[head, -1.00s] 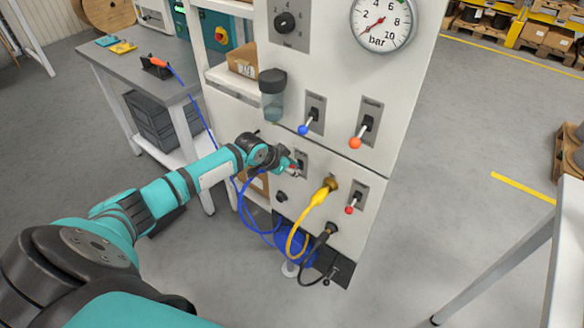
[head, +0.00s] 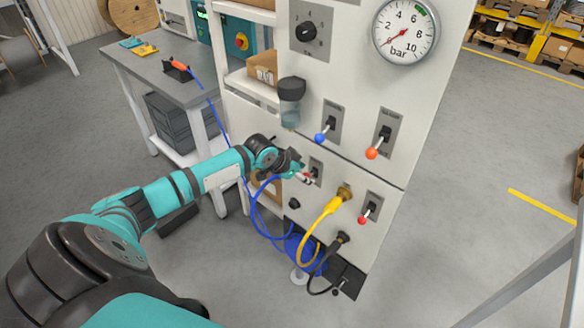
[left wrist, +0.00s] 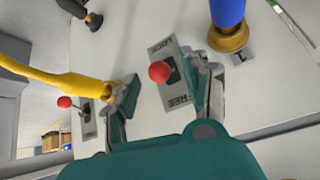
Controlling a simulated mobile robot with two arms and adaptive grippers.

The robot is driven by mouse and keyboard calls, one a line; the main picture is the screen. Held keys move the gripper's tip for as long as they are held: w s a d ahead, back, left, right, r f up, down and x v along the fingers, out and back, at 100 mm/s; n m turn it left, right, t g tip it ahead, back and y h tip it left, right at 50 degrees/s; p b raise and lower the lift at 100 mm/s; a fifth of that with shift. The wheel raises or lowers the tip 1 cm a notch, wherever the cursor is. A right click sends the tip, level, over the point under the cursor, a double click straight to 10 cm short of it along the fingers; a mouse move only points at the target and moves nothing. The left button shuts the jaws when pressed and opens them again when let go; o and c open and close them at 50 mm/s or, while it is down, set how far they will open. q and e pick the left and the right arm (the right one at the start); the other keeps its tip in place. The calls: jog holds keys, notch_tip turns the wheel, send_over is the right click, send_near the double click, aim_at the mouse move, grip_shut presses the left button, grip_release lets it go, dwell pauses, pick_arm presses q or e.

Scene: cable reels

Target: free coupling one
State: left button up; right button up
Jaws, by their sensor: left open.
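My left gripper (left wrist: 165,95) is open in front of the panel, with its fingers on either side of a red-knobbed lever (left wrist: 160,71). The lever's plate (left wrist: 182,98) reads FREE at its near end and LOCK at its far end. I cannot tell whether a finger touches the lever. Beside it, a blue hose (left wrist: 228,12) ends in a brass collar (left wrist: 228,38) next to a label with a 1. In the head view the left gripper (head: 303,174) partly hides this lever and its plate (head: 316,168). My right gripper is not in view.
A yellow hose (head: 318,226) and a black hose (head: 338,241) plug in lower right, near a second red-knobbed lever (head: 365,218). Blue-knobbed (head: 320,138) and orange-knobbed (head: 372,153) levers sit above, below a pressure gauge (head: 405,30). A grey bench (head: 150,68) stands left.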

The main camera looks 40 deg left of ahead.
pick_arm(q)
jog(key=v, duration=0.9)
jog(key=shift+s+r, duration=0.15)
jog(key=shift+s, duration=0.05)
